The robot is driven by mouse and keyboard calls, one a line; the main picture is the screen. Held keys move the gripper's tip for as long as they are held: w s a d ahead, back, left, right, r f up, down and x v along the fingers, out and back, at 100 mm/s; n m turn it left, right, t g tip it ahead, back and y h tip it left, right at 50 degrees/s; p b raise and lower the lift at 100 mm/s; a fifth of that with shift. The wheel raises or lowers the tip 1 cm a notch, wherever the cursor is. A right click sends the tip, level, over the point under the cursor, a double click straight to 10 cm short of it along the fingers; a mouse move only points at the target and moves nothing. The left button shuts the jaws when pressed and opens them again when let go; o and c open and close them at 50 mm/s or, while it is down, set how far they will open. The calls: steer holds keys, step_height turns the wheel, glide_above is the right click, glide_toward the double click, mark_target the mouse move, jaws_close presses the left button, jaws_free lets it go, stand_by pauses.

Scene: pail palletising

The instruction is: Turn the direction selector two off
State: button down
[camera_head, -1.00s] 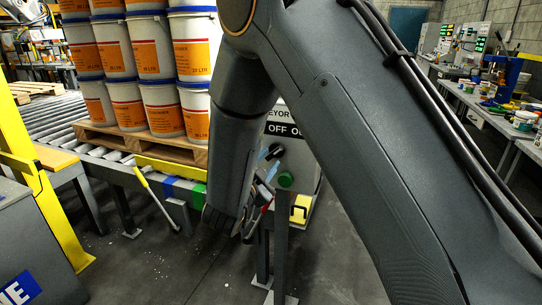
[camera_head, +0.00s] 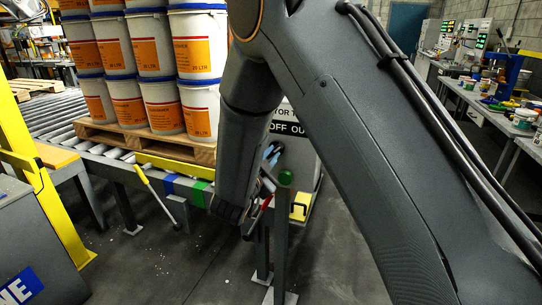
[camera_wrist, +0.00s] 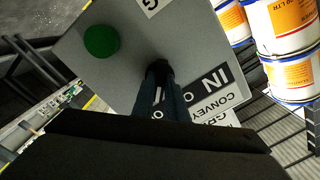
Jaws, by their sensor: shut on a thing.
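The direction selector is a black knob (camera_wrist: 158,70) on a grey control panel (camera_wrist: 190,45), seen in the wrist view. A label with "IN" and part of "CONVEYOR" (camera_wrist: 215,90) lies beside it, upside down. My gripper (camera_wrist: 160,85) is shut on the knob, its two bluish fingers reaching up to it from below in the picture. The fingers hide part of the knob and label, and I cannot tell which mark the knob points at. In the head view my gripper (camera_head: 270,154) is at the panel (camera_head: 304,150), partly behind my arm, with "OFF" and "OU" readable above.
A green round button (camera_wrist: 101,41) is close to the selector. A pallet (camera_head: 150,142) stacked with white and orange pails (camera_head: 163,107) stands on the roller conveyor to the left. A yellow box (camera_head: 299,207) is low on the panel's side. A workbench (camera_head: 490,118) is far right.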

steer(key=shift+n, duration=0.3)
steer(key=n+p, duration=0.1)
steer(key=n, duration=0.2)
steer(key=shift+n, duration=0.3)
steer(key=shift+n+p, duration=1.05)
steer(key=shift+n, duration=1.15)
steer(key=shift+r, duration=0.1)
steer(key=c, duration=1.8)
jaws_free()
steer(key=shift+o, duration=0.2)
